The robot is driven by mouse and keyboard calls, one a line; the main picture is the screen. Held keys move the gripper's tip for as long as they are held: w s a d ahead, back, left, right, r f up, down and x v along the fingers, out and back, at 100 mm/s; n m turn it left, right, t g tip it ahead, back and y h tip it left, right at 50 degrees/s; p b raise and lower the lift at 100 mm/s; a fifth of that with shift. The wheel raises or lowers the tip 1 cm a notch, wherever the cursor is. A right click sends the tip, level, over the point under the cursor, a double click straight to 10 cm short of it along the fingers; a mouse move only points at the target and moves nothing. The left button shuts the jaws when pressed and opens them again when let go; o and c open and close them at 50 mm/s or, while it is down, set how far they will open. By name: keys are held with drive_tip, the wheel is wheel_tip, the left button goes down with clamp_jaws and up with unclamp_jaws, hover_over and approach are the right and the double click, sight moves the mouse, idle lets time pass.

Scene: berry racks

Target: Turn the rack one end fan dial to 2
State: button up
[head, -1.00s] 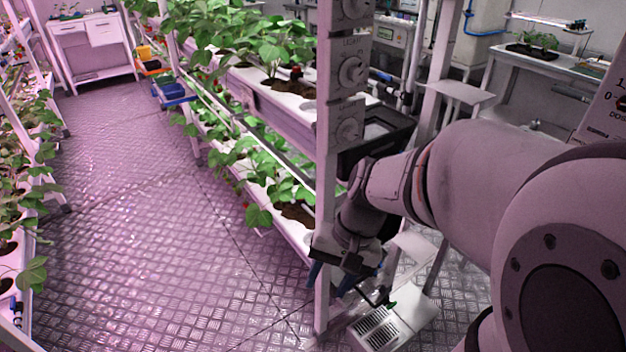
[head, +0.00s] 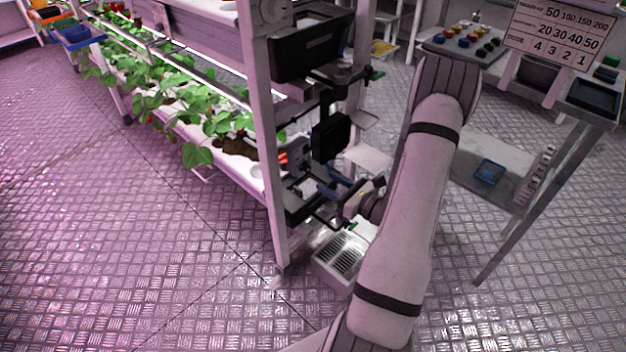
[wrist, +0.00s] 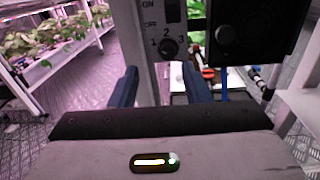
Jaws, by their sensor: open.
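In the wrist view a dark round dial (wrist: 168,47) sits on a grey panel on the rack post (wrist: 140,30), with the numbers 1, 2 and 3 around it. Its pointer is too small to read, and no fan label is legible. An ON/OFF switch (wrist: 173,12) is above it. My gripper (wrist: 162,87) is open and empty, its two blue fingers apart, with the dial ahead between them and not touched. In the head view my gripper (head: 337,178) is low beside the rack end post (head: 268,130), partly hidden by fittings; this dial cannot be made out there.
A black box (wrist: 262,30) with a round knob is close right of the dial. In the head view a black bin (head: 312,45) and a black box (head: 330,135) crowd the rack end. A vented white box (head: 340,258) is on the floor. The left aisle is clear.

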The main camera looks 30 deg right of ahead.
sight(309, 170)
drive_tip(key=shift+m+h, duration=0.3)
drive_tip(key=shift+h, duration=0.2)
drive_tip(key=x, duration=0.5)
drive_tip(key=b+x, duration=0.1)
drive_tip(key=x, duration=0.1)
drive_tip(key=shift+w+d+f, duration=0.25)
drive_tip(key=shift+w, duration=0.1)
drive_tip(key=shift+c, duration=0.3)
clamp_jaws()
drive_tip(key=shift+a, duration=0.15)
